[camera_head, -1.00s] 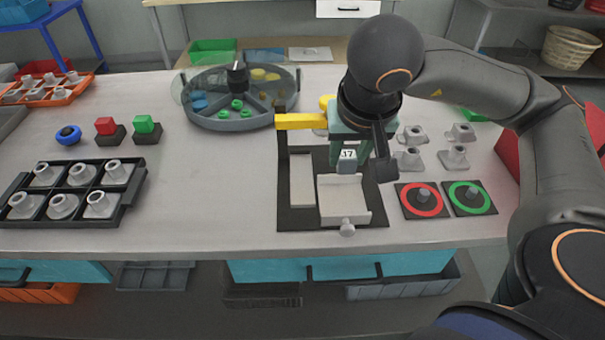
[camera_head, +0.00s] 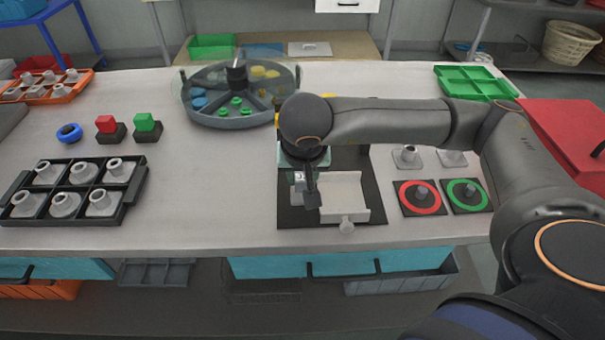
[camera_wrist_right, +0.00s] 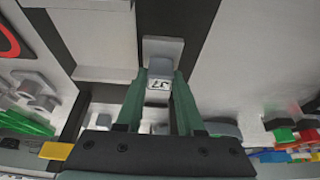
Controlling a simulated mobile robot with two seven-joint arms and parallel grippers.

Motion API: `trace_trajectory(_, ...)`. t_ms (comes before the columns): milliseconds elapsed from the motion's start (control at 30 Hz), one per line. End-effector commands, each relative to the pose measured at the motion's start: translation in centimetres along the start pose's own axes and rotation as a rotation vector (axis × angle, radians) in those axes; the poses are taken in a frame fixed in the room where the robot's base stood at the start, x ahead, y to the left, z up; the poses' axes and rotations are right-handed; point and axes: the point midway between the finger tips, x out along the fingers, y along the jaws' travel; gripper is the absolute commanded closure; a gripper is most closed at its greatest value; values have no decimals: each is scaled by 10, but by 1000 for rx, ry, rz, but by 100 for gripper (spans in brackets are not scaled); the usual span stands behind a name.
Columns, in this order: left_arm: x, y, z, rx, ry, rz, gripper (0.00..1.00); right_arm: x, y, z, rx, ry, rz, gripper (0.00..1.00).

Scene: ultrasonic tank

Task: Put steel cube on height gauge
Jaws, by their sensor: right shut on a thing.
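The steel cube, a small grey block with a numbered white label (camera_head: 299,185), is between the fingers of my right gripper (camera_head: 300,178). The right wrist view shows the green fingers shut on the cube (camera_wrist_right: 160,67). The cube is over the left part of a black base board (camera_head: 290,217), where a narrow pale plate (camera_wrist_right: 176,45) lies under or just beyond it. Contact between cube and plate cannot be told. The board looks like the height gauge's place, though no gauge is clearly marked. My left gripper is not in view.
A pale open tray with a knob (camera_head: 345,192) stands close right of the cube. Red-ringed (camera_head: 421,212) and green-ringed (camera_head: 466,210) pads lie further right. A divided round tray (camera_head: 225,121) is behind. A black rack (camera_head: 130,205) stands left, with free table between.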

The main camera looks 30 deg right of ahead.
Motion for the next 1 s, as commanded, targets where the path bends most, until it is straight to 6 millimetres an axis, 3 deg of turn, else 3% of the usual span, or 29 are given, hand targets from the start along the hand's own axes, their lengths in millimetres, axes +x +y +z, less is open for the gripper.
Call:
trace_trajectory(233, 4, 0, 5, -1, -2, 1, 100, 4, 0, 1, 1, 2, -1, 100)
trace_trajectory(267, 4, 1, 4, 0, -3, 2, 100, 4, 0, 1, 0, 1, -1, 62)
trace_trajectory(500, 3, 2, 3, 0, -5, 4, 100, 2, 0, 1, 0, 0, 0, 35)
trace_trajectory(833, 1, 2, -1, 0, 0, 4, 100, 0, 0, 0, 0, 0, 0, 33)
trace_trajectory(1000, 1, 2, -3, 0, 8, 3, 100, -20, -1, -1, -1, 4, -5, 33)
